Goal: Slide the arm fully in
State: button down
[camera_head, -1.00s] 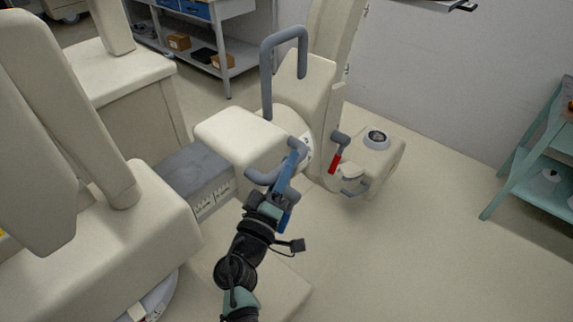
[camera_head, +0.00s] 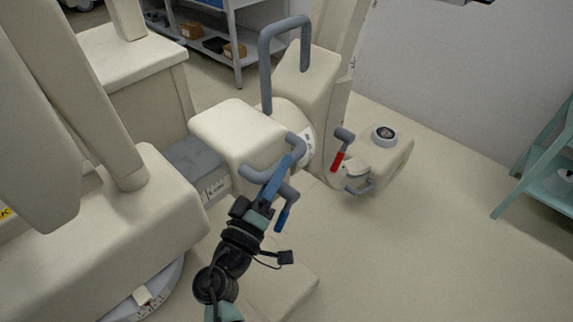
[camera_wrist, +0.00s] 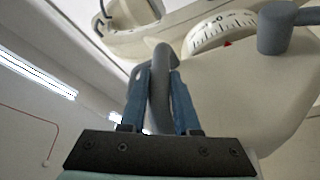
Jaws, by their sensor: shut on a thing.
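The cream machine's horizontal arm (camera_head: 232,128) joins the body (camera_head: 150,210) through a grey sliding section (camera_head: 200,165). A short stretch of that section, with scale markings, shows between the arm's block and the body. My gripper (camera_head: 285,165) is shut on the grey handle (camera_head: 255,176) at the arm's end. In the wrist view, the blue fingers of my gripper (camera_wrist: 160,98) stand on both sides of the handle (camera_wrist: 162,62). A lever with a blue tip (camera_head: 282,218) hangs just beside my fingers.
A tall grey loop handle (camera_head: 266,75) rises behind the arm. A red-tipped lever (camera_head: 338,160) and a round-topped cream housing (camera_head: 398,150) are to the right. A teal cart (camera_head: 545,180) stands at the right edge. The floor between is clear.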

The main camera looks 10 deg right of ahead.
aim_at(256, 183)
jog(key=shift+t, duration=0.3)
jog(key=shift+s+a+r+b, duration=0.1)
jog(key=shift+s+a+b, duration=0.15)
jog(key=shift+a, duration=0.5)
jog(key=shift+s+a+r+b, duration=0.1)
jog(key=shift+s+a, duration=0.3)
jog(key=shift+a, duration=0.35)
jog(key=shift+s+a+r+b, duration=0.1)
jog(key=shift+s+a+b, duration=0.15)
jog(key=shift+a, duration=0.5)
jog(key=shift+r, duration=0.2)
jog(key=c, duration=0.7)
grip_release()
jog(key=shift+s+f, duration=0.1)
jog(key=shift+o, duration=0.2)
jog(key=shift+d+f, duration=0.15)
jog(key=shift+d, duration=0.1)
jog(key=shift+s+a+f, duration=0.25)
jog(key=shift+s, duration=0.15)
jog(key=b+v, duration=0.2)
jog(key=v, duration=1)
jog(key=shift+r, duration=0.3)
jog(key=shift+a, duration=0.15)
